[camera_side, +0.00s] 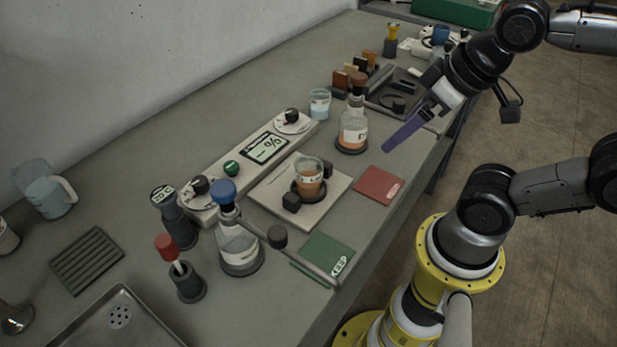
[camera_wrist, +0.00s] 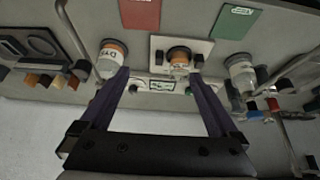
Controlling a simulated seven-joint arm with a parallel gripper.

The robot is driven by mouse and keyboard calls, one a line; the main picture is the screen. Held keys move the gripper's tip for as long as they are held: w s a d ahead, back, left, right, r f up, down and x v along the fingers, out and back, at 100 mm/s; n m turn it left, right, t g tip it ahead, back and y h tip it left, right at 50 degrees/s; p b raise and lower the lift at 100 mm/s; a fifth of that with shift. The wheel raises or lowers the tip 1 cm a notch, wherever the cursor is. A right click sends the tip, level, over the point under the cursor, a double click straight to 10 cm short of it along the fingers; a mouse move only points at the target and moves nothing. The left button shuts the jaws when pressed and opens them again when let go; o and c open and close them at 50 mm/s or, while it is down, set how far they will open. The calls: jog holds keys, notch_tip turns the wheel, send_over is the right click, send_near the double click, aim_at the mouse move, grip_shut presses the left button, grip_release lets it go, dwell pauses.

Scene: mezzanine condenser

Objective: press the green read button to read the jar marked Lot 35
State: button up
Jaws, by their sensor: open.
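The green read button (camera_side: 232,168) sits on a long pale console, left of a display (camera_side: 265,147) showing a percent sign and dashes. A small glass jar (camera_side: 309,181) of orange-brown liquid stands on a pale plate in front of the console; its label is too small to read fully. In the wrist view the jar (camera_wrist: 179,58) appears between and beyond my fingers, with the green button (camera_wrist: 188,91) just below it. My gripper (camera_side: 388,147) is open and empty, with purple fingers, above the right side of the bench, apart from the button and jar.
A stoppered flask (camera_side: 354,130) with orange liquid stands right of the plate, and a blue-capped flask (camera_side: 239,245) stands left. A red mat (camera_side: 379,185) and a green KEEP mat (camera_side: 325,257) lie along the front. Dials (camera_side: 292,122) flank the display.

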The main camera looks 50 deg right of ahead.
grip_shut()
dwell(0.4)
dwell(1.3)
